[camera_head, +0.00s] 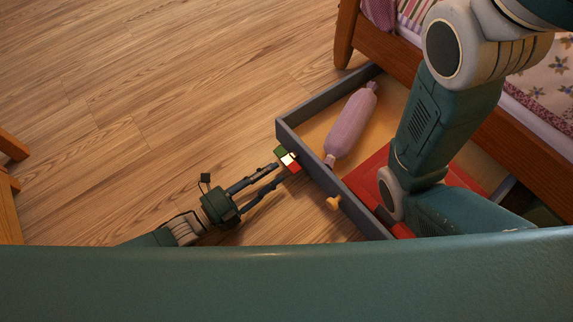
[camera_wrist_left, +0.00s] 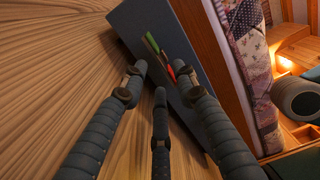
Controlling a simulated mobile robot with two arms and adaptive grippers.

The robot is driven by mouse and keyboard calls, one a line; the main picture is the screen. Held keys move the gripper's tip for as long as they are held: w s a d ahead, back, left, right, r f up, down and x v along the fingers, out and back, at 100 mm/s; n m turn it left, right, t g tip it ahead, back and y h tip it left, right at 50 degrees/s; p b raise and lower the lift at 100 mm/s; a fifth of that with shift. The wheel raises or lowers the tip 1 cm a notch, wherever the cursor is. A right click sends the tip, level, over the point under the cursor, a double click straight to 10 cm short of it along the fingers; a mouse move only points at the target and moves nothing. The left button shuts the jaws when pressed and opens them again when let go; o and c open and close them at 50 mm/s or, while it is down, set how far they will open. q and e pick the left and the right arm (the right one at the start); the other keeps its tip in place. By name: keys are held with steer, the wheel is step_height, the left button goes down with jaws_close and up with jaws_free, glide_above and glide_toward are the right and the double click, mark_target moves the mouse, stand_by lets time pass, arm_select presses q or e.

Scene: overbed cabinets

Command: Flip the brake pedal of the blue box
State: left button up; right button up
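The blue box (camera_head: 318,172) is a grey-blue open drawer-like box standing out from under the bed. Its brake pedal (camera_head: 288,160), coloured green, white and red, sits on the box's outer side near the left corner. In the left wrist view, the pedal (camera_wrist_left: 161,57) shows green and red parts against the box wall (camera_wrist_left: 133,22). My left gripper (camera_head: 280,172) has its fingers apart and empty, with tips close to the pedal in the head view. The wrist view shows three spread fingers (camera_wrist_left: 162,80) below the pedal; contact cannot be told. My right gripper is not visible.
A pink bolster-shaped object (camera_head: 351,124) and a red flat object (camera_head: 370,178) lie in the box. A yellowish knob (camera_head: 333,203) is on its outer side. My other arm crosses above the box. The bed (camera_head: 395,50) stands behind. Wooden floor (camera_head: 150,90) at left is clear.

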mark_target(292, 159)
arm_select(q)
steer(key=b+x, duration=0.1)
steer(key=x, duration=0.1)
steer(key=b+x, duration=0.1)
steer(key=x, duration=0.1)
steer(key=shift+w+d+f, duration=0.15)
steer(key=shift+d+f, duration=0.05)
steer(key=shift+d, duration=0.05)
steer(key=shift+w+d+r, duration=0.15)
steer(key=shift+w+d, duration=0.25)
steer(key=shift+d, duration=0.2)
